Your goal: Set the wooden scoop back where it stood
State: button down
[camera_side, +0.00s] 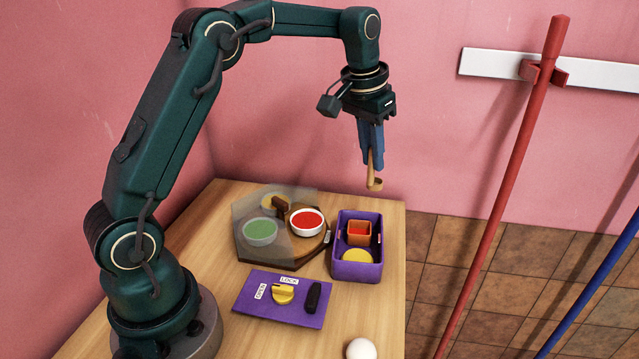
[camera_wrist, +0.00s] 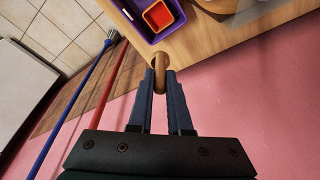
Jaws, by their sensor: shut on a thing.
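My gripper (camera_side: 372,155) is shut on the wooden scoop (camera_side: 376,184), whose round end hangs down below the blue fingers. The scoop is in the air, above and behind the purple bin's far right side. In the wrist view the scoop (camera_wrist: 160,63) sticks out between the fingertips (camera_wrist: 160,78); its handle is partly hidden by the fingers.
A dark-edged wooden stand (camera_side: 285,251) holds red, green and yellow pots, partly behind a see-through cover (camera_side: 247,212). A purple bin (camera_side: 357,272) holds an orange box (camera_side: 358,232) and a yellow disc. A purple panel (camera_side: 250,298) and white ball (camera_side: 361,349) are nearer. Red pole (camera_side: 500,180) stands right.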

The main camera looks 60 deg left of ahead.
jog(key=shift+n, duration=0.5)
jog(key=shift+w+a+f, duration=0.1)
jog(key=shift+a+f, duration=0.75)
jog(key=shift+f, duration=0.75)
jog(key=shift+s+a+f, duration=0.1)
jog(key=shift+a+f, duration=0.8)
jog(key=shift+f, duration=0.65)
jog(key=shift+w+a+f, duration=0.1)
jog(key=shift+a+f, duration=0.75)
jog(key=shift+f, duration=0.75)
jog(key=shift+f, duration=0.4)
jog(key=c, duration=0.8)
grip_release()
jog(key=shift+o, duration=0.2)
jog(key=shift+r, duration=0.1)
notch_tip(320, 180, up, 7)
